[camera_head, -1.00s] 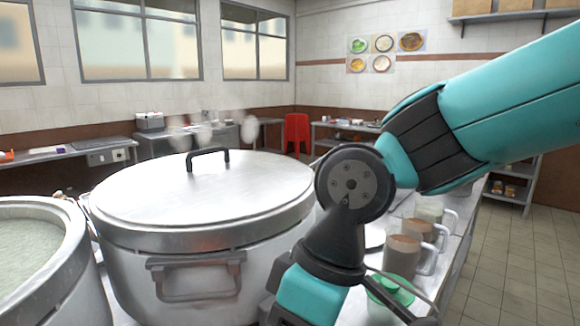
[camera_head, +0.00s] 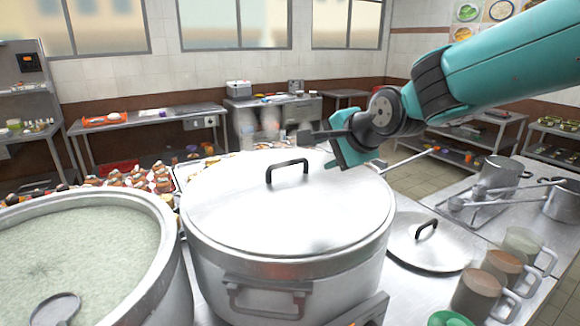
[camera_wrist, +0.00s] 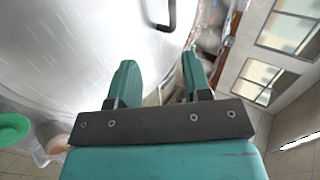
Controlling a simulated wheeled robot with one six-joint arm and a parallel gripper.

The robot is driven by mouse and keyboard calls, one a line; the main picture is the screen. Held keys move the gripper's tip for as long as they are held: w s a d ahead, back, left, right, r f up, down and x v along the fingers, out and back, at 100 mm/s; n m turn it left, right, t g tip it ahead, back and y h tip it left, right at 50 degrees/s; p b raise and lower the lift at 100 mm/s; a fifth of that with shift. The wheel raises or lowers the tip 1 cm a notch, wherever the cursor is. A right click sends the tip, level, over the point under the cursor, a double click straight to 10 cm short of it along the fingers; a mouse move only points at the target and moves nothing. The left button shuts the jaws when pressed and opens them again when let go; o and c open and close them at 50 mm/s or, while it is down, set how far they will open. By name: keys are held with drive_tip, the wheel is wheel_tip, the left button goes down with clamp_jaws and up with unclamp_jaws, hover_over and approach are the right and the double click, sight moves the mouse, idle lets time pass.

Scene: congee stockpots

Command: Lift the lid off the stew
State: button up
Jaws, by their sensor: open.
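The big steel stockpot (camera_head: 215,275) stands in the middle of the head view, with its broad silver lid (camera_head: 250,215) on top. The lid's black arched handle (camera_head: 287,163) stands up from it. My gripper (camera_head: 335,148) is right of the handle, over the lid's far right edge, apart from the handle. In the wrist view, my gripper's two teal fingers (camera_wrist: 160,65) are spread with nothing between them. The lid (camera_wrist: 70,40) fills the upper left there, and part of the handle (camera_wrist: 172,18) shows beyond the fingertips.
An open pot of pale congee (camera_head: 80,250) with a ladle stands close at left. Right of the stockpot lie a loose lid (camera_head: 425,250), several mugs (camera_head: 480,295) and small pans (camera_head: 497,175) on the counter. A tray of food is behind left. Faint steam rises behind the lid.

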drive_tip(key=w+a+m, duration=0.1)
drive_tip(key=w, duration=0.2)
drive_tip(key=p, duration=0.6)
approach(290, 161)
drive_tip(key=x, duration=0.5)
drive_tip(key=shift+s+d+f, duration=0.1)
drive_tip(key=shift+f, duration=0.05)
drive_tip(key=p+x, duration=0.3)
drive_tip(key=x, duration=0.1)
drive_tip(key=shift+w+a+f, duration=0.1)
drive_tip(key=shift+w+a, duration=0.15)
drive_tip(key=shift+w, duration=0.05)
drive_tip(key=shift+w+a+f+p, duration=0.2)
drive_tip(key=shift+w+f+p, duration=0.1)
drive_tip(key=shift+f+p, duration=0.1)
clamp_jaws()
drive_tip(key=shift+r+t, duration=0.15)
drive_tip(key=shift+t, duration=0.15)
